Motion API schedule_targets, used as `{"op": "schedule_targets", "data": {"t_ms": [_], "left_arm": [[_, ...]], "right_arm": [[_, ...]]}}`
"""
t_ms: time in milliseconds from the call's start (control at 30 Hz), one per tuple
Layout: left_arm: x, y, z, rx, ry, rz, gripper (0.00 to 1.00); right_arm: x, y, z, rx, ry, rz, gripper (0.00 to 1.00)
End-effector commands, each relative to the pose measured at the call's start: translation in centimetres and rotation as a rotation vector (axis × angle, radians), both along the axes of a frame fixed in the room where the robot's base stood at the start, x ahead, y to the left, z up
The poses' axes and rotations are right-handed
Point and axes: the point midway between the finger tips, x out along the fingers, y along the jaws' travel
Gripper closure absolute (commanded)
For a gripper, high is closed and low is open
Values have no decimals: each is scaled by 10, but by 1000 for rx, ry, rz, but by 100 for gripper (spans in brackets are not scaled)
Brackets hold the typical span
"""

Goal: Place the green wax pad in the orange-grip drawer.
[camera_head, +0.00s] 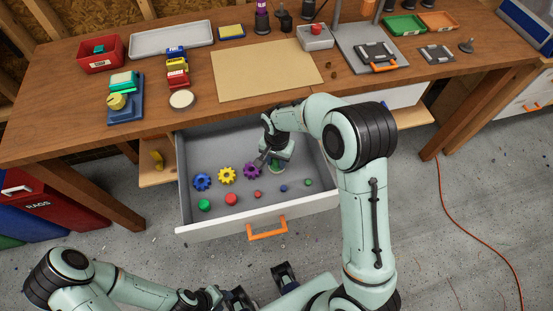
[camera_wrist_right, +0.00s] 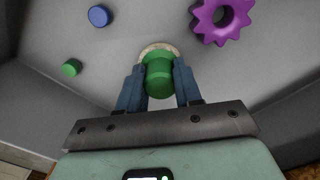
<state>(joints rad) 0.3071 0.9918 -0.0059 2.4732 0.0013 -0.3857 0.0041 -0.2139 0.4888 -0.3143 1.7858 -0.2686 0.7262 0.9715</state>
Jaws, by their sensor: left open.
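The orange-grip drawer (camera_head: 210,228) stands pulled out under the bench, with its orange handle (camera_head: 267,229) at the front. My right gripper (camera_head: 268,161) reaches down inside it. In the right wrist view its blue fingers (camera_wrist_right: 159,88) touch both sides of the green knob of the green wax pad (camera_wrist_right: 158,75). The pad's pale round base shows behind the knob. The pad also shows in the head view (camera_head: 277,168), low over the drawer floor; I cannot tell if it touches. My left gripper (camera_head: 263,288) is open and empty in front of the drawer.
The drawer holds blue (camera_head: 202,181), yellow (camera_head: 226,174) and purple (camera_head: 251,170) gears and several small round pegs left and front of the pad. The bench (camera_head: 330,90) overhangs its back. A red rag bin (camera_head: 40,205) stands left.

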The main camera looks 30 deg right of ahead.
Motion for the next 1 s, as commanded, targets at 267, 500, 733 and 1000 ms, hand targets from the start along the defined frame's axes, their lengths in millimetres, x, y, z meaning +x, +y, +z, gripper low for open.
{"op": "schedule_targets", "data": {"t_ms": [267, 500, 733, 1000], "left_arm": [[0, 0, 0, 0, 0, 0, 57], [1, 0, 3, 0, -2, 0, 57], [3, 0, 8, 0, -4, 0, 57], [6, 0, 14, 0, -7, 0, 57]], "right_arm": [[0, 0, 0, 0, 0, 0, 41], [1, 0, 11, 0, -3, 0, 41], [2, 0, 58, 0, -6, 1, 41], [2, -1, 108, 0, -4, 1, 41]]}}
